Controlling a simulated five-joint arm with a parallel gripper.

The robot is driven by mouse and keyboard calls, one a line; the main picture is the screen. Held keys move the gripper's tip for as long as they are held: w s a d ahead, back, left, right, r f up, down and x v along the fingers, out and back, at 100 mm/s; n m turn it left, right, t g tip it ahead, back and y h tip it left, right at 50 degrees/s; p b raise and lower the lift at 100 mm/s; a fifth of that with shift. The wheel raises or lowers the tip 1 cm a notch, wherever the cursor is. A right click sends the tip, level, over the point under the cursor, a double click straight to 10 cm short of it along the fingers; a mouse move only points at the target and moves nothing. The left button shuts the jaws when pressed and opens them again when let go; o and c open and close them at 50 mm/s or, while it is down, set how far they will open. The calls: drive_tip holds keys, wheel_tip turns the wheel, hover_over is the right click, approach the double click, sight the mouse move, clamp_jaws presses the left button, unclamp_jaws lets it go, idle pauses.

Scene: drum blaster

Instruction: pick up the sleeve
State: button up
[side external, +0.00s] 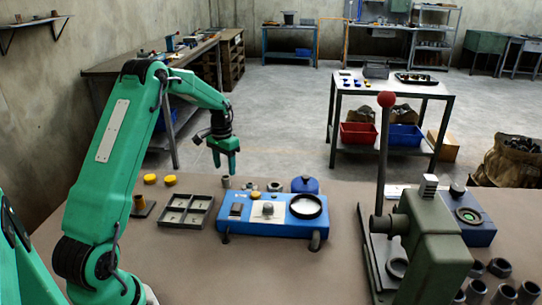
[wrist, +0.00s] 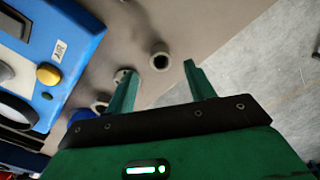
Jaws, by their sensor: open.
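A small grey hollow cylinder, which looks like the sleeve (side external: 226,183), stands upright on the brown bench behind the blue box. In the wrist view the sleeve (wrist: 160,61) shows its round dark bore, just beyond and between the fingertips. My gripper (side external: 224,169) points down above it, with its two green fingers apart. In the wrist view my gripper (wrist: 159,70) is open, and I see nothing held between the fingers. The exact gap between the fingertips and the sleeve is hard to tell.
The blue box (side external: 240,227) with a round black-rimmed dial lies in front. A divided grey tray (side external: 172,215) is left of it. A grey ring (side external: 274,187) and a blue lid (side external: 305,185) stand to the right. A green press (side external: 437,250) is at the right.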

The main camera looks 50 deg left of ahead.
sight(225, 176)
drive_tip(key=shift+f, duration=0.2)
drive_tip(key=shift+a+f, duration=0.1)
drive_tip(key=shift+f, duration=2.45)
drive_tip(key=c, duration=1.1)
